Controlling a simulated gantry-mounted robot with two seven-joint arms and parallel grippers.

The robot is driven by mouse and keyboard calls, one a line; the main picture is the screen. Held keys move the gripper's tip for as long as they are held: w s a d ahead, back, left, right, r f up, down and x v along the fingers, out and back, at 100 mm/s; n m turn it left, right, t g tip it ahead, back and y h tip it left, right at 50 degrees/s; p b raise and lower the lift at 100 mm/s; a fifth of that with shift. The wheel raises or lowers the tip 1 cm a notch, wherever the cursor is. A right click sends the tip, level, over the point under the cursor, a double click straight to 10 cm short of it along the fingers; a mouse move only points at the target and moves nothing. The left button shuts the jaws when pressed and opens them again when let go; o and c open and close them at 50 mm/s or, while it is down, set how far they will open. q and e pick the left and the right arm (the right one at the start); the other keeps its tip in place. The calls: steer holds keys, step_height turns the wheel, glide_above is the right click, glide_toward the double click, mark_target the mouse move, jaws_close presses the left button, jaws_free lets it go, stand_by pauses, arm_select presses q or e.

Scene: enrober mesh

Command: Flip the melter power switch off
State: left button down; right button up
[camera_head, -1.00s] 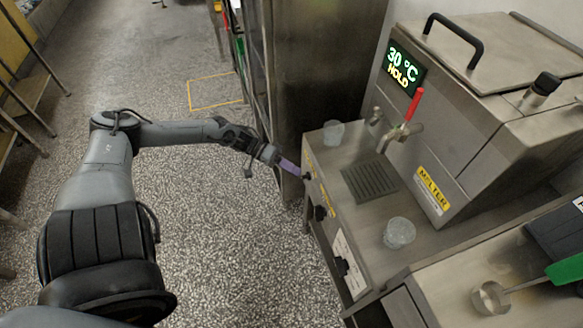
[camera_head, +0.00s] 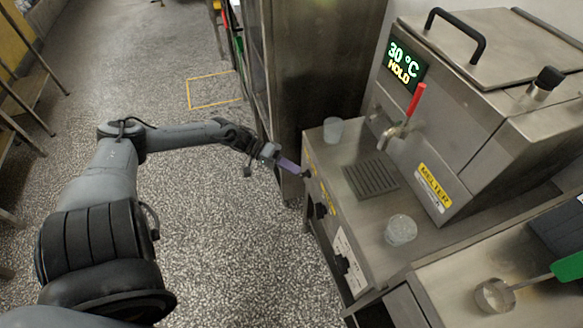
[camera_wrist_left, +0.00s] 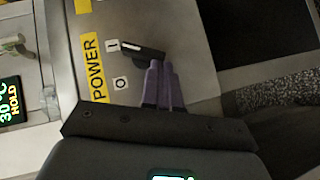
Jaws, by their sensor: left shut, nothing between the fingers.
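The melter (camera_head: 470,130) stands at the right with a display (camera_head: 405,66) reading 30 °C HOLD. Its power switch (camera_wrist_left: 143,51) is a black lever beside a yellow POWER label (camera_wrist_left: 94,68). The lever's white-marked end lies by the I mark (camera_wrist_left: 112,45), with the O mark (camera_wrist_left: 120,84) apart from it. My left gripper (camera_head: 302,172) is at the upper end of the front panel, its purple fingers together and empty. In the left wrist view its fingertips (camera_wrist_left: 160,64) are right at the lever's other end; I cannot tell whether they touch. My right gripper is out of view.
Two clear cups (camera_head: 333,130) (camera_head: 401,230) stand on the counter either side of the drain grate (camera_head: 371,179). A red-handled tap (camera_head: 398,125) hangs above.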

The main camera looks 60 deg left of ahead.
arm_select(q)
steer(key=f+n+t+h+b, duration=0.1)
steer(key=n, duration=0.1)
steer(key=d+f+n+t+h+b, duration=0.1)
steer(key=n+t+h+b, duration=0.1)
steer(key=n, duration=0.1)
steer(key=d+f+n+t+h+b, duration=0.1)
steer(key=n+h, duration=0.1)
steer(key=shift+s+t, duration=0.15)
steer(key=shift+t, duration=0.25)
steer(key=shift+a+b, duration=0.1)
steer(key=shift+b, duration=0.3)
steer(key=w+a+b+v, duration=0.2)
steer(key=b+v, duration=0.5)
steer(key=v, duration=0.5)
steer(key=shift+a, duration=0.2)
steer(key=shift+s+r, duration=0.1)
steer(key=shift+s, duration=0.05)
